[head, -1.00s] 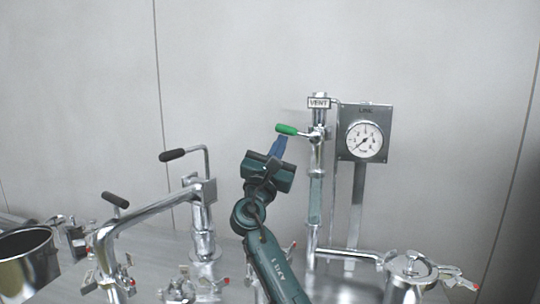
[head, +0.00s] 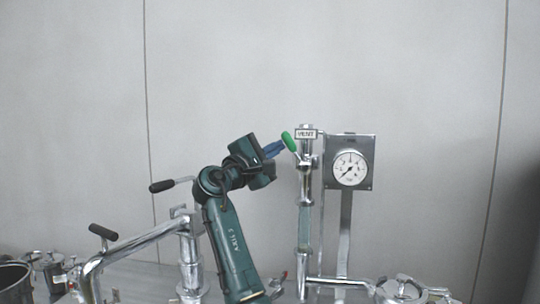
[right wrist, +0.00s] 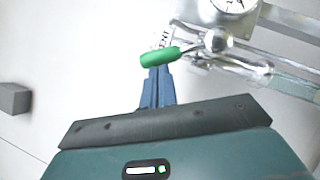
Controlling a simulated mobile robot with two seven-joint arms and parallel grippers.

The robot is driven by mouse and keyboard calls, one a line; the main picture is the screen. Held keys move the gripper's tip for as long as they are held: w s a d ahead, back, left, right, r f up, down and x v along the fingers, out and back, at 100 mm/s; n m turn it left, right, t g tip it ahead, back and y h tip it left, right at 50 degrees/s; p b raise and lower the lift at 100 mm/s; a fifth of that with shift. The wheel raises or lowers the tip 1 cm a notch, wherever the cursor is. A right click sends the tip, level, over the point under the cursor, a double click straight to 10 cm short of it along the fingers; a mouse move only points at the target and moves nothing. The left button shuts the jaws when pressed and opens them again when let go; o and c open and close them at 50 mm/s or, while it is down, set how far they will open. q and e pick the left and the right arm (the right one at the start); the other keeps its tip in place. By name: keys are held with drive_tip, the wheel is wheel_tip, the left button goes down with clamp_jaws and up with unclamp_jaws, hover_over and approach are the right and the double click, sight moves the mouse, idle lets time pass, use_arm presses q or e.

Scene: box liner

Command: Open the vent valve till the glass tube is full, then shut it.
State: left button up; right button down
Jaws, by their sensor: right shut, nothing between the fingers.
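The vent valve's green-gripped lever (head: 289,141) slants up and left from its valve body on the steel pipe, under the VENT sign (head: 306,134). My right gripper (head: 282,147) is shut and empty, its blue fingertips right at the lever. In the right wrist view, the fingertips (right wrist: 157,72) meet the underside of the green grip (right wrist: 160,57); I cannot tell if they press on it. The glass tube (head: 304,228) stands below the valve and looks pale green; its liquid level is too small to tell. My left gripper is not in view.
A pressure gauge (head: 349,167) on a grey plate is right of the pipe. Black-handled levers (head: 162,186) and steel pipework stand at the left. A lidded vessel (head: 400,288) is at lower right.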

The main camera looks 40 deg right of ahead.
sight(287, 138)
drive_tip(key=r+m, duration=0.1)
drive_tip(key=s+d+r+m+g+y+p, duration=0.1)
drive_tip(key=m, duration=0.1)
drive_tip(key=shift+s+p, duration=0.15)
drive_tip(key=shift+p, duration=0.15)
drive_tip(key=shift+s+d+r+m+y+p, duration=0.25)
drive_tip(key=shift+s+d+m+y+p, duration=0.15)
drive_tip(key=shift+m+y, duration=0.4)
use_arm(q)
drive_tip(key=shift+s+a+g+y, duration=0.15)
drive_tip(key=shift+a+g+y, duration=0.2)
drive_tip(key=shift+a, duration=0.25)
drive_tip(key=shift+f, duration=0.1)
use_arm(e)
drive_tip(key=shift+d+m, duration=0.1)
drive_tip(key=shift+m, duration=0.2)
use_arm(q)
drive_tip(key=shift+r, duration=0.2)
